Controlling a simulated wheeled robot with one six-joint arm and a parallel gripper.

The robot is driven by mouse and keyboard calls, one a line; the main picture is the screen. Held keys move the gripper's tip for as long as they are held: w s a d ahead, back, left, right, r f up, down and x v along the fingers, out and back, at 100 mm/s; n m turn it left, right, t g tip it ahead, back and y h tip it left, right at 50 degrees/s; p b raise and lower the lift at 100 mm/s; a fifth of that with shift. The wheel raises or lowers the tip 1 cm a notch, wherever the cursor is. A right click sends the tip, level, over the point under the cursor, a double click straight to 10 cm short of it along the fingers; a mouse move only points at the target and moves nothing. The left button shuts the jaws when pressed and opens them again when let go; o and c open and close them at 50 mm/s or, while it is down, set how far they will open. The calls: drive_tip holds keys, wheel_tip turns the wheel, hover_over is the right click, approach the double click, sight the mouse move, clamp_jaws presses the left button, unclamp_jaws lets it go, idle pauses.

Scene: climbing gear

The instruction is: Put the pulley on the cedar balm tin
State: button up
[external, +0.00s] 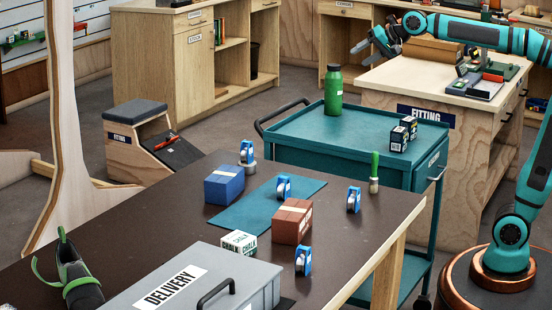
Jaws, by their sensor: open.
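Several blue-and-silver pulleys stand on the dark table. One pulley (283,187) is on the teal mat, one pulley (354,199) is right of the brick-red box, and one pulley (303,260) is nearer the front. Another pulley (247,151) is at the back, upright on what looks like a low, pale round tin (248,167). I cannot read a label on that tin, so I cannot tell whether it is the cedar balm one. My gripper (374,48) is open and appears empty, raised at the upper right, well away from the pulleys.
The dark table (150,226) also holds a blue box (224,184), a brick-red box (291,222), a chalk box (239,243), a green-handled brush (374,172), a shoe (77,275) and a grey delivery case (190,283). A teal cart (340,133) with a green bottle (333,90) stands behind.

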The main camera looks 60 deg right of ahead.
drive_tip(key=s+d+f+n+t+h, duration=0.1)
drive_tip(key=s+d+f+n+t, duration=0.1)
drive_tip(key=s, duration=1)
drive_tip(key=s+d+f+n+t+h, duration=0.1)
drive_tip(key=s+d+n+t, duration=0.4)
drive_tip(key=s, duration=0.7)
drive_tip(key=shift+s+d+f+n+h, duration=0.2)
drive_tip(key=shift+d+f+n+h, duration=0.15)
drive_tip(key=shift+d+n, duration=0.45)
